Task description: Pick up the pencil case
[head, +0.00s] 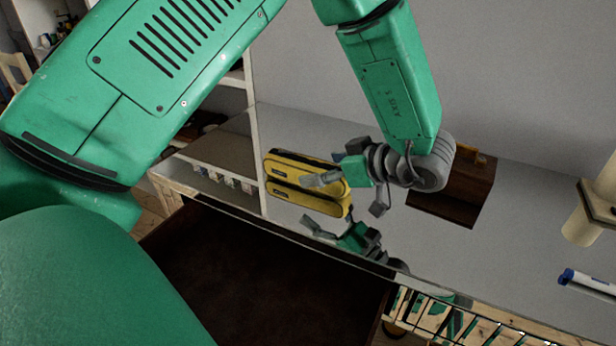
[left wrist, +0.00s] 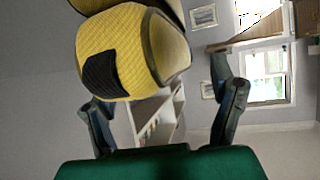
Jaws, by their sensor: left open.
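The yellow pencil case (head: 300,168), with dark trim, lies on the shiny grey desk top in the head view, with what looks like its reflection below. In the left wrist view the rounded end of the case (left wrist: 118,55), with a dark patch, fills the upper left. My left gripper (head: 347,194) is open at the right end of the case. In the left wrist view its two fingers (left wrist: 165,105) are spread apart, with the case end ahead and toward the left finger. I cannot tell whether a finger touches it. My right gripper is not in view.
A dark brown wooden box (head: 460,188) stands right of my left gripper. A beige cylindrical object (head: 583,222) and a blue-capped marker (head: 588,282) are at the far right. White shelving (head: 250,120) stands left of the case. The desk's front edge drops to a dark area below.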

